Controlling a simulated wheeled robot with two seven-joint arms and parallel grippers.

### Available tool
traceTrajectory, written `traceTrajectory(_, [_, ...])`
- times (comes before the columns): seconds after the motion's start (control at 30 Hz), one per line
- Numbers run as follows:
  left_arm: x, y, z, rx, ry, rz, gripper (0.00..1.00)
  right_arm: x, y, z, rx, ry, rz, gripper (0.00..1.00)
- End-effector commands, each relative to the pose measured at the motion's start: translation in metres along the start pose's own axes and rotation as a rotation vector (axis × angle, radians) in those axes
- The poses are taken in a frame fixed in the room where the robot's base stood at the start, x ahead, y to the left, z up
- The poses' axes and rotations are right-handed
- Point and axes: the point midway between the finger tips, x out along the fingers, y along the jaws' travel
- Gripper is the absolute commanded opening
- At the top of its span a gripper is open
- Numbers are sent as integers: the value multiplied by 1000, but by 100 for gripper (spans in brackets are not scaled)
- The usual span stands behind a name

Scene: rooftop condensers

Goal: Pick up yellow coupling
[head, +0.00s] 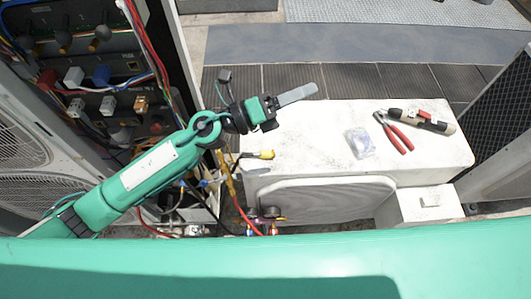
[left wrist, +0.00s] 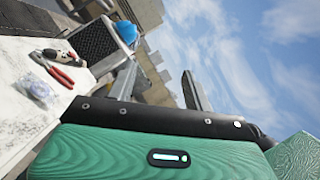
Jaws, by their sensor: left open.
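The yellow coupling (head: 264,155) lies at the left end of the white box top (head: 320,125), with a dark hose end running off to its left. My left gripper (head: 299,94) is beyond the coupling and up to its right in the head view, clear of it. Its two fingers stand apart with nothing between them in the left wrist view (left wrist: 159,78). The coupling does not show in the left wrist view. My right gripper is in neither view.
On the box lie a clear bag (head: 360,143), red-handled pliers (head: 394,132) and a dark-and-tan tool (head: 422,121). An open panel with wires and connectors (head: 100,85) stands at left. Hoses and gauges (head: 265,215) hang before the box. The box's middle is bare.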

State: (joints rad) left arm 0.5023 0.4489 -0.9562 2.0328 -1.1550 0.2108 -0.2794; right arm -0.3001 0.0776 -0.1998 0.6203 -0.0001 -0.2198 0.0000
Motion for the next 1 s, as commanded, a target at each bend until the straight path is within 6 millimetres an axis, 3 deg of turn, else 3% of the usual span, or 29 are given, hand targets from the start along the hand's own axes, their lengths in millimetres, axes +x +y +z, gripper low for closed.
traceTrajectory(0.13, [-7,28,-43,316,400,43,52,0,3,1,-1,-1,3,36])
traceTrajectory(0.23, [-32,62,-60,505,674,105,52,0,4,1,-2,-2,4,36])
traceTrajectory(0.33, [-70,100,-60,660,934,190,52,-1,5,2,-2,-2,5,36])
traceTrajectory(0.5, [-132,147,-34,825,1267,343,52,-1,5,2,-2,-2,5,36])
traceTrajectory(0.6, [-156,160,-19,865,1378,404,52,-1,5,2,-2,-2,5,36])
traceTrajectory(0.73, [-169,169,-12,884,1443,442,52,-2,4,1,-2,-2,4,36])
traceTrajectory(1.0, [-164,203,-41,885,1452,444,52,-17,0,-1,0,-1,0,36])
